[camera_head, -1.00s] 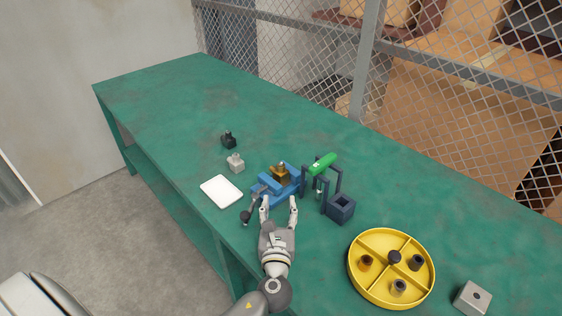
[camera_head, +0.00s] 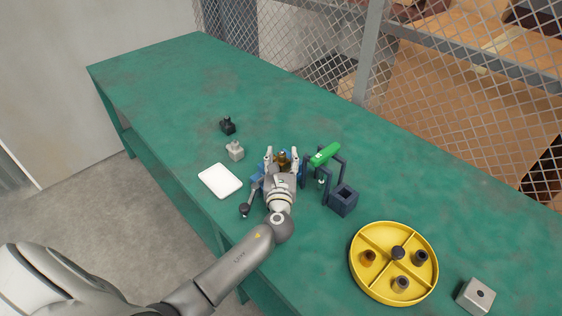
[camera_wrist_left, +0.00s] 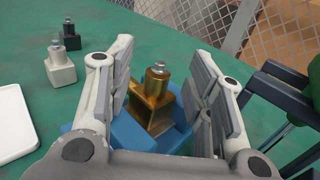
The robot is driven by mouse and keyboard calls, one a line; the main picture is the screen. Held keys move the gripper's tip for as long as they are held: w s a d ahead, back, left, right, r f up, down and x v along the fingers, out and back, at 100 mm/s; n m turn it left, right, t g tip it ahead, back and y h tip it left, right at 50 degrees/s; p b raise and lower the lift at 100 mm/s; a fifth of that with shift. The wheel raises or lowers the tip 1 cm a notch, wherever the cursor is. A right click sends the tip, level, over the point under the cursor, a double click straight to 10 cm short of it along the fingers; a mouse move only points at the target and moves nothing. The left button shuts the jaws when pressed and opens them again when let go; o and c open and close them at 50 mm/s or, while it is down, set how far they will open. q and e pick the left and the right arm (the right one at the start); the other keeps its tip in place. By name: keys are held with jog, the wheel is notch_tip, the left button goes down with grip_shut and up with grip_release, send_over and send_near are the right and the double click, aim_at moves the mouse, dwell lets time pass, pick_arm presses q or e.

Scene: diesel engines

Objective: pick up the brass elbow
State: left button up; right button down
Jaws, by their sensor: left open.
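The brass elbow (camera_wrist_left: 152,102) sits in the blue vise (camera_wrist_left: 130,133), with a small silver fitting on its top. In the head view the brass elbow (camera_head: 283,160) shows between the fingertips of my left gripper (camera_head: 283,155). The gripper covers most of the vise there. In the left wrist view my left gripper (camera_wrist_left: 165,85) is open, with one finger on each side of the elbow. A gap shows between the elbow and the fingers. My right gripper is in no view.
A dark stand with a green part (camera_head: 325,155) stands close right of the gripper, beside a dark square block (camera_head: 342,200). A white plate (camera_head: 220,181), grey fitting (camera_head: 235,150) and black fitting (camera_head: 227,126) lie left. A yellow divided tray (camera_head: 355,278) and grey block (camera_head: 475,296) lie right.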

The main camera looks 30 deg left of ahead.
pick_arm(q)
jog(key=shift+x, duration=0.9)
jog(key=shift+f, duration=0.1)
grip_shut()
